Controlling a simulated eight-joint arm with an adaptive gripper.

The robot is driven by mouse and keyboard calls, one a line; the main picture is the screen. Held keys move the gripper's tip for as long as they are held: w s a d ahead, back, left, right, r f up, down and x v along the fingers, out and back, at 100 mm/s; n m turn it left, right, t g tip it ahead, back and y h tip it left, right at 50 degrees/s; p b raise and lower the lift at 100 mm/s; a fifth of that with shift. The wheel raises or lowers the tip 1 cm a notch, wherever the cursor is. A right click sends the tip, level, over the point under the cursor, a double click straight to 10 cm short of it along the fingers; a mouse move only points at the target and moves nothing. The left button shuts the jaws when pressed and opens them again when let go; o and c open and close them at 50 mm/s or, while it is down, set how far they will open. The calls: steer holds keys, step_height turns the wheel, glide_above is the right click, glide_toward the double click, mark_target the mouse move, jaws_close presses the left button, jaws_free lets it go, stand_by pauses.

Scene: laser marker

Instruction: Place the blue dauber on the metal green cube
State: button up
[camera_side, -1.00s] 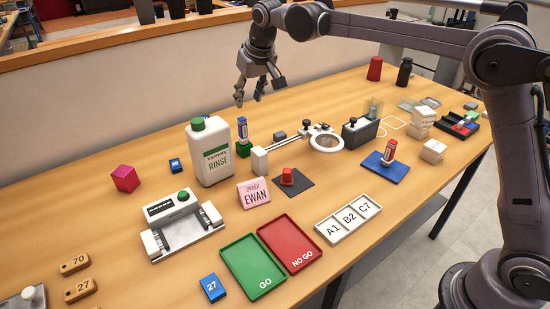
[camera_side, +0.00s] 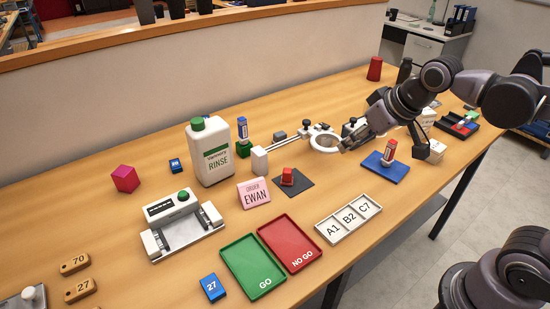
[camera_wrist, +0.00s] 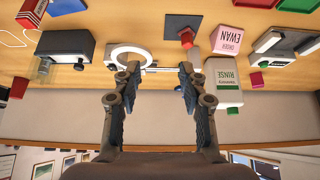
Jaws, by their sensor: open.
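A red dauber (camera_side: 389,150) stands on a blue pad (camera_side: 372,165) close to my fingers. The white rinse bottle (camera_side: 208,160) stands left of the green cube. The magnifier ring (camera_side: 326,143) and its rail lie to the right. The front-right table edge is free.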

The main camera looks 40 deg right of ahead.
steer(key=s+d+f, duration=0.1)
steer(key=s+f, duration=0.3)
steer(key=s, duration=0.1)
steer(key=shift+s+f+t, duration=0.3)
steer(key=shift+s+f, duration=0.05)
steer(key=shift+f, duration=0.05)
stand_by(0.9)
